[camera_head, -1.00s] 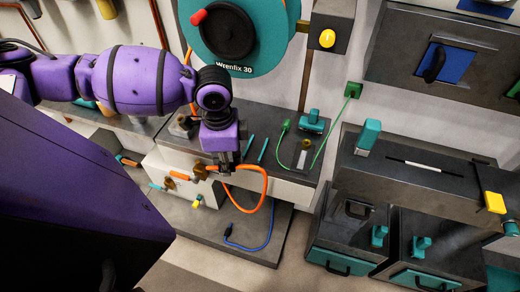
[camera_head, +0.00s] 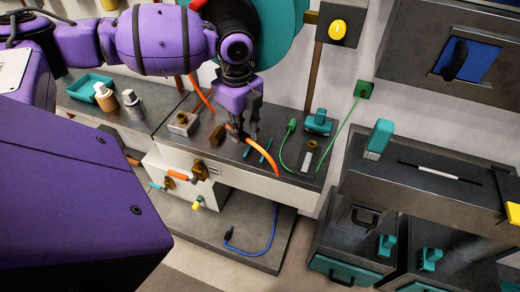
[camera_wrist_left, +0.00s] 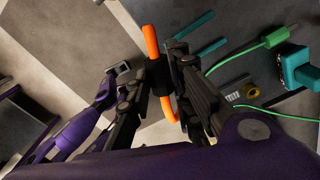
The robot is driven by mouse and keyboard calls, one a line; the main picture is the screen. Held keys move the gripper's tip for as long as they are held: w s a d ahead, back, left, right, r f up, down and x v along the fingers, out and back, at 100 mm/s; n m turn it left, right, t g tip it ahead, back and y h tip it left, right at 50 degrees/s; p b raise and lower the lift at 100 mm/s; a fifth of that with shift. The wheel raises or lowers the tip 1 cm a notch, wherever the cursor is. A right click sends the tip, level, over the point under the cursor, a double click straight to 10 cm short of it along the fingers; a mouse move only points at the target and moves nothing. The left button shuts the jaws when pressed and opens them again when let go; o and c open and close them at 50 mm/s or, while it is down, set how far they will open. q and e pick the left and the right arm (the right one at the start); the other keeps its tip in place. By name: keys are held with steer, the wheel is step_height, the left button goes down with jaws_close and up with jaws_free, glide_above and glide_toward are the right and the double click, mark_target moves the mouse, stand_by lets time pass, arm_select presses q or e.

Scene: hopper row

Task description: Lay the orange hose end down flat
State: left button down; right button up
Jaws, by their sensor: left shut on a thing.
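My left gripper (camera_head: 243,133) is shut on the orange hose end (camera_head: 262,156), over the front part of the dark bench top (camera_head: 190,105). The hose sticks out of the jaws to the lower right in the head view. In the left wrist view the orange hose (camera_wrist_left: 151,41) passes between the fingers, with a dark band at the grip. Whether the hose touches the bench is hard to tell. Another orange stretch (camera_head: 201,94) shows behind my wrist.
Teal sticks (camera_head: 266,150), a green cable (camera_head: 284,146) and a teal tool (camera_head: 318,122) lie right of the gripper. Brown and yellow fittings stick out of the white front below.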

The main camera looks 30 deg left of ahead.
arm_select(q)
steer(key=w+d+f, duration=0.2)
steer(key=f, duration=0.1)
steer(key=w+d+f, duration=0.1)
steer(key=f, duration=0.4)
steer(key=shift+w+d+f+b, duration=0.1)
steer(key=shift+w+d+b, duration=0.1)
steer(key=shift+b, duration=0.15)
steer(key=shift+f, duration=0.3)
steer(key=shift+f, duration=0.1)
steer(key=c, duration=1.6)
jaws_free()
